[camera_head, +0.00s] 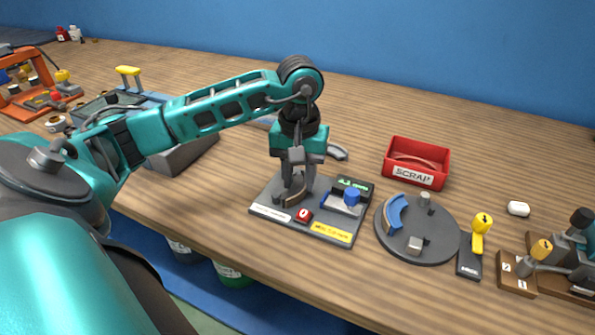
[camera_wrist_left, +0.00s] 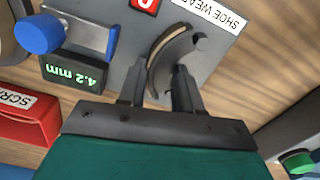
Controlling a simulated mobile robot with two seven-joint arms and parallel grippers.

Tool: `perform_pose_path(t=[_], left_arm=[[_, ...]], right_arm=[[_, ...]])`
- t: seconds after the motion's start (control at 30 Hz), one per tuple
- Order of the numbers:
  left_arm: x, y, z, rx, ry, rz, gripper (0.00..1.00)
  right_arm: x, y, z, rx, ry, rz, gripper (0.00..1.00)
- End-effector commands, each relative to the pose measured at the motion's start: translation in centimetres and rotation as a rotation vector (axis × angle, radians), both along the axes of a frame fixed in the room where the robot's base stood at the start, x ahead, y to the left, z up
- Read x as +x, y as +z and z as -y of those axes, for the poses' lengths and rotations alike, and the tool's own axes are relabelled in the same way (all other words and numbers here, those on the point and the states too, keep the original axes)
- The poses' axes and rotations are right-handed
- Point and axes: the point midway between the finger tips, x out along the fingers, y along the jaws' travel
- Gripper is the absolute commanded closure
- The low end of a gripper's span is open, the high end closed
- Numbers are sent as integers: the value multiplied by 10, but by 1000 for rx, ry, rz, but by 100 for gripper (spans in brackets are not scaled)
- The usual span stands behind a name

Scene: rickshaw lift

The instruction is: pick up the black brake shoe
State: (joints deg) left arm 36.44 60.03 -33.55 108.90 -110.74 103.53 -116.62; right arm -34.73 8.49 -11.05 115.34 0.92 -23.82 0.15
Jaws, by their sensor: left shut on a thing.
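The black brake shoe (camera_head: 299,198), a dark curved piece with a tan lining, is at the shoe wear gauge plate (camera_head: 321,225). My left gripper (camera_head: 291,188) points down over the plate and is shut on the shoe. In the left wrist view the shoe (camera_wrist_left: 170,52) lies between the two fingers (camera_wrist_left: 158,88), over the grey plate. I cannot tell whether the shoe still touches the plate. The fingers hide part of the shoe. My right gripper is not in view.
The gauge display (camera_wrist_left: 74,73) reads 4.2 mm, beside a blue knob (camera_head: 352,195). A red SCRAP bin (camera_head: 416,163) holds a curved piece. A round grey plate (camera_head: 432,249) carries a blue shoe (camera_head: 396,212). A grey curved piece (camera_head: 338,152) lies behind my gripper.

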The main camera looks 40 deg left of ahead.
Motion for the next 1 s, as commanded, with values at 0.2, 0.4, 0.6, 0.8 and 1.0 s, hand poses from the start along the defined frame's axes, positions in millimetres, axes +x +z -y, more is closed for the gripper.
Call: perform_pose_path(t=[0.2, 0.4, 0.6, 0.8, 1.0], left_arm=[[1, 14, 0, 0, 0, 4, 100], [2, 52, 0, 0, 0, 8, 100], [1, 112, -1, 0, 1, 9, 100], [1, 159, -1, 2, 2, 6, 100], [1, 187, 0, 1, 2, 4, 100]], right_arm=[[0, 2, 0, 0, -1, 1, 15], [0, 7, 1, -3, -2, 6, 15], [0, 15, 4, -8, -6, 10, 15], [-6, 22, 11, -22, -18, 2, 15], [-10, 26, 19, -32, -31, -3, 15]])
